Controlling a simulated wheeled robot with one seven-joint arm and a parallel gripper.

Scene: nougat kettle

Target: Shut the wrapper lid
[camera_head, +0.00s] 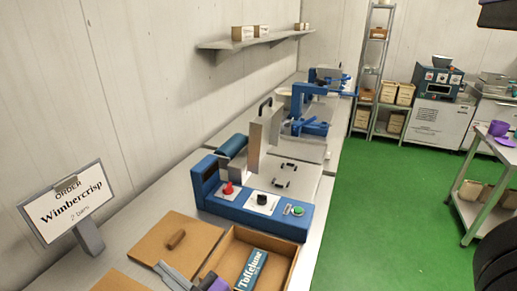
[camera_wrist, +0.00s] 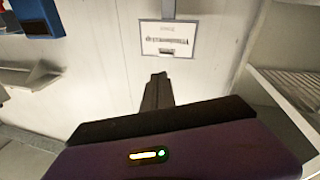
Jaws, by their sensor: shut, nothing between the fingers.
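The wrapper is a blue machine (camera_head: 255,218) on the bench in the head view, with a red knob, a black knob and a green button on its front panel. Its lid (camera_head: 262,138) appears to be the shiny metal plate with a black handle standing raised behind the panel. My gripper (camera_wrist: 157,78) shows in the wrist view with its dark fingers together and empty. It points toward a pale wall with a framed sign and is touching nothing that I can see. I cannot make out the lid in the wrist view.
A wooden tray (camera_head: 222,240) holding a Toffelune box (camera_head: 251,268) stands in front of the wrapper. A wooden board with a knob (camera_head: 150,242) and an order sign (camera_head: 67,203) are to the left. Another blue machine (camera_head: 312,125) stands behind.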

